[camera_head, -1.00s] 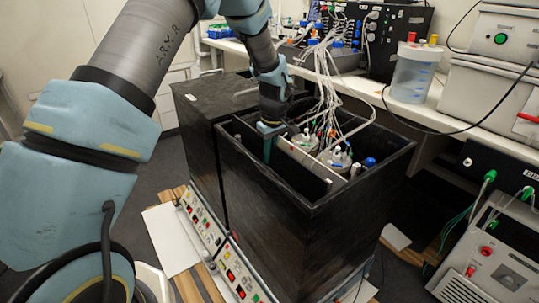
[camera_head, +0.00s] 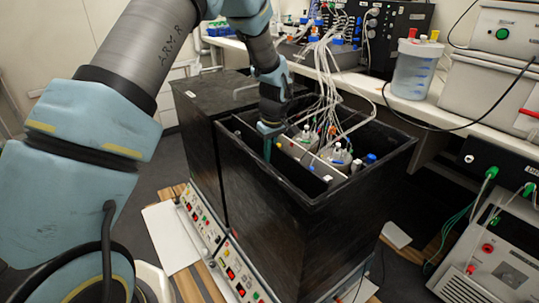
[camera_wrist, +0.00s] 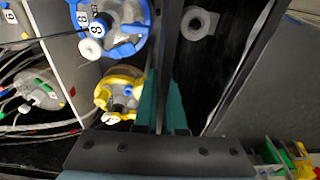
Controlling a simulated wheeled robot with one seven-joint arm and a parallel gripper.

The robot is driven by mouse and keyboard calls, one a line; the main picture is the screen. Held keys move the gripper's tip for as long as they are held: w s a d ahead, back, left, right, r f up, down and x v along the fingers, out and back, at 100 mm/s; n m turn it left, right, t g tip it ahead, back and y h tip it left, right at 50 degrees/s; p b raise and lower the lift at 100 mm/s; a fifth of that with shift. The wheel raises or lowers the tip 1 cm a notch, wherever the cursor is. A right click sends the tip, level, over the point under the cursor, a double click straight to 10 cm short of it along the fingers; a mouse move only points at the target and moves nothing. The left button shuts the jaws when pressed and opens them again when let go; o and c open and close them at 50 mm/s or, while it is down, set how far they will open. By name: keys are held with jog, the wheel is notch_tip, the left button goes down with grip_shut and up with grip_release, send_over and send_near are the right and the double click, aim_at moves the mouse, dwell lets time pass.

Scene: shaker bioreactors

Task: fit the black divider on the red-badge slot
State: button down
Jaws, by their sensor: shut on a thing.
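My gripper (camera_head: 267,148) reaches down inside the open black tank, near its left end. Its two teal fingers (camera_wrist: 162,105) are shut on the black divider (camera_wrist: 166,50), a thin dark plate seen nearly edge-on in the wrist view. The divider runs away from the fingers, beside the vessels with blue and yellow collars. Its lower edge is hidden, so I cannot tell whether it sits in a slot.
The black tank (camera_head: 300,195) holds a vessel with a blue collar (camera_wrist: 138,35) and one with a yellow collar (camera_wrist: 125,75). A pale panel (camera_head: 318,166) stands beside them. Bundled white tubes (camera_head: 322,75) rise from the vessels. A closed black box (camera_head: 205,150) adjoins the tank's left side.

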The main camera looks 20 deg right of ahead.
jog(key=shift+f, duration=0.25)
jog(key=shift+f+b, duration=0.35)
jog(key=shift+b, duration=0.1)
jog(key=shift+f, duration=0.3)
dwell(0.3)
jog(key=shift+f+b, duration=0.5)
jog(key=shift+f+b, duration=0.3)
jog(key=shift+f, duration=0.15)
jog(key=shift+f, duration=0.3)
jog(key=shift+f+b, duration=0.45)
jog(key=shift+b, duration=0.05)
dwell(0.4)
jog(key=shift+f, duration=0.3)
jog(key=shift+f, duration=0.15)
